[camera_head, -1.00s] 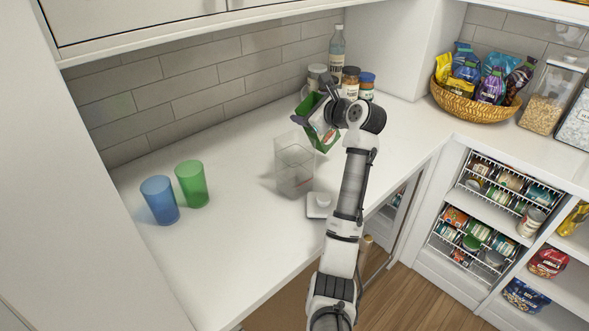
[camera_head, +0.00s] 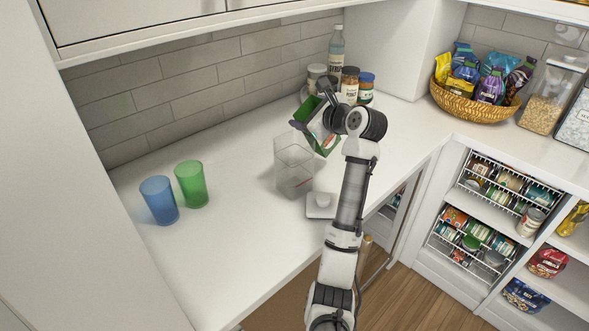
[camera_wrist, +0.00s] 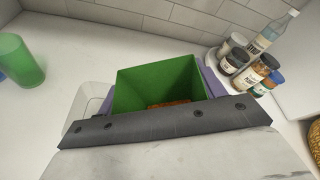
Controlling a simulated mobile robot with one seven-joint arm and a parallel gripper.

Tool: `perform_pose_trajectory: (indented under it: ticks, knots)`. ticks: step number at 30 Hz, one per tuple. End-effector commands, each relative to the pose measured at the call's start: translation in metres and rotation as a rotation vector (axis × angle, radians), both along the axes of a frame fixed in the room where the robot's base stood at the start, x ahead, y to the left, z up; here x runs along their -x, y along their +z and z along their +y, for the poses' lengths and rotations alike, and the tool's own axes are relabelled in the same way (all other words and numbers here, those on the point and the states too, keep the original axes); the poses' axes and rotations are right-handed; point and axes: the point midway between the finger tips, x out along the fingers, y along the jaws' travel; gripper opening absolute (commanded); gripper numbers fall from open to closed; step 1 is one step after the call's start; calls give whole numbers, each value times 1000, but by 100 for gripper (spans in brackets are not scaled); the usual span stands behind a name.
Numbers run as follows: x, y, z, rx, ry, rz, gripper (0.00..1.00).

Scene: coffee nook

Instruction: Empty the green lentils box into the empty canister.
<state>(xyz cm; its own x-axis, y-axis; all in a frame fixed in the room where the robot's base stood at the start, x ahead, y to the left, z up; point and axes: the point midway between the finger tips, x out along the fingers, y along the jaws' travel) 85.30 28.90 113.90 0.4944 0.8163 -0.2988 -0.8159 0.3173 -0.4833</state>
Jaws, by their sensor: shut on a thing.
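The green lentils box (camera_head: 328,143) is in my gripper (camera_head: 313,108), tilted, above the counter beside the clear canister's upper right. In the wrist view the box (camera_wrist: 160,84) is open at the top, with green inner walls and brownish contents low inside. My gripper is shut on it, its fingers at the box's sides. The clear, lidless canister (camera_head: 293,168) stands upright on the counter. A small reddish mark shows low in it; I cannot tell what it is. In the wrist view the canister (camera_wrist: 92,103) is partly hidden at the left behind the box and gripper.
A white lid (camera_head: 320,206) lies in front of the canister. Blue (camera_head: 159,200) and green (camera_head: 191,184) cups stand at left. Several jars (camera_head: 349,86) and a clear bottle (camera_head: 336,55) stand behind the box. The counter between cups and canister is clear.

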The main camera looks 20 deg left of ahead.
Motion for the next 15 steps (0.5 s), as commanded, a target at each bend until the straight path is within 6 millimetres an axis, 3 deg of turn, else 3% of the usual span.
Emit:
perform_pose_trajectory:
  ticks: [15]
  knots:
    - [-2,1,6,3,0,-12,23]
